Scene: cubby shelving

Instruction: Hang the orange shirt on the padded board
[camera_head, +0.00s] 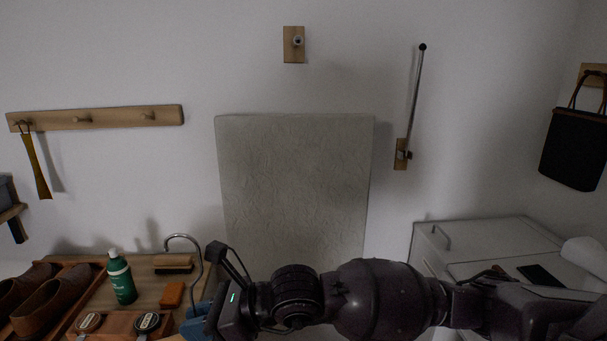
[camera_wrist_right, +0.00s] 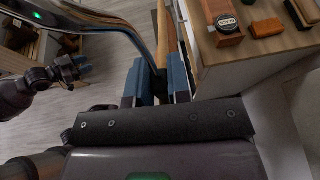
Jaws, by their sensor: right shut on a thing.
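The padded board (camera_head: 295,190) is a pale grey, wrinkled panel standing upright against the wall in the head view. My right gripper (camera_head: 198,318) is at the lower middle, left of and in front of the board. Its blue fingers (camera_wrist_right: 160,85) are shut on the hanger, whose curved metal hook (camera_head: 184,238) rises above the gripper and also shows large in the right wrist view (camera_wrist_right: 120,22). A narrow wooden strip (camera_wrist_right: 168,35) shows beyond the fingers. I cannot make out the orange shirt. My left gripper (camera_wrist_right: 72,68) shows small in the wrist view, its jaws unclear.
A wooden bench top (camera_head: 150,290) at lower left carries a green bottle (camera_head: 121,277), brush (camera_head: 173,264), polish tins and brown shoes. A peg rail (camera_head: 100,117), wall peg (camera_head: 294,44) and slanted rod (camera_head: 415,100) surround the board. A white cabinet (camera_head: 480,235) stands right.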

